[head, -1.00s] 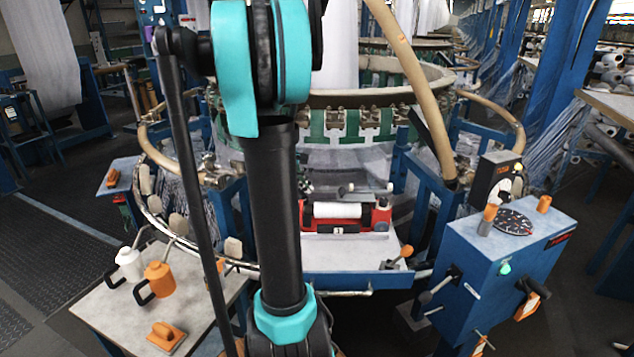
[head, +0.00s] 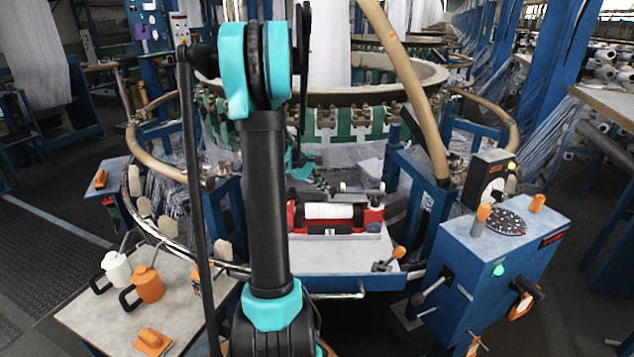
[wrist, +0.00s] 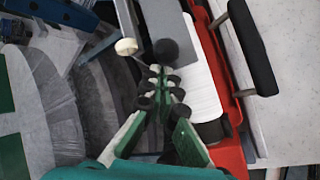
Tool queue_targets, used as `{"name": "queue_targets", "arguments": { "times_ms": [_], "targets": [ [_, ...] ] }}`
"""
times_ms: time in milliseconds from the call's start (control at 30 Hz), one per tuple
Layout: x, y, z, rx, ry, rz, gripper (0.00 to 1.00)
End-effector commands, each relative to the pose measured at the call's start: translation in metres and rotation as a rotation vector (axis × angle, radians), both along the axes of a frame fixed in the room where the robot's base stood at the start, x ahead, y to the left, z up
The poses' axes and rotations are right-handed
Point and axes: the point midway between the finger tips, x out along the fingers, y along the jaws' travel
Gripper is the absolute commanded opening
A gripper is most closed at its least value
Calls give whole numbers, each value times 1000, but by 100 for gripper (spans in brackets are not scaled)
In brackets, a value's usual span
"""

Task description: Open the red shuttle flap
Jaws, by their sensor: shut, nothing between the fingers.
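The red shuttle (head: 375,214) sits on the pale plate in front of the loom ring, with a white spool (head: 330,211) lying in it. In the wrist view, the red shuttle body (wrist: 226,100) and white spool (wrist: 199,75) lie right of my gripper (wrist: 164,80). A grey plate (wrist: 166,22), which may be the flap, stands just beyond my fingertips, with a dark round knob (wrist: 166,51) near its end. My gripper is shut and empty; contact with the plate or knob cannot be told. In the head view my gripper (head: 318,183) is behind the spool, partly hidden by my arm.
A cream knob (wrist: 126,46) is left of the dark one. A black bar handle (wrist: 252,46) stands off the shuttle's side. The blue control box (head: 510,265) is at right. A side table (head: 90,310) with several orange and white items is at left. The loom ring (head: 380,95) rises behind.

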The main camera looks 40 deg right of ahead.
Motion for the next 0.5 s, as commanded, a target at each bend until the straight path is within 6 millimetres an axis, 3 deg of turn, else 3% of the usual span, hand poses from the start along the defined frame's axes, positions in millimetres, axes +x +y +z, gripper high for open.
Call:
{"name": "queue_targets", "arguments": {
  "times_ms": [500],
  "targets": [
    [-2,-5,-6,1,-1,-1,0]
  ]
}}
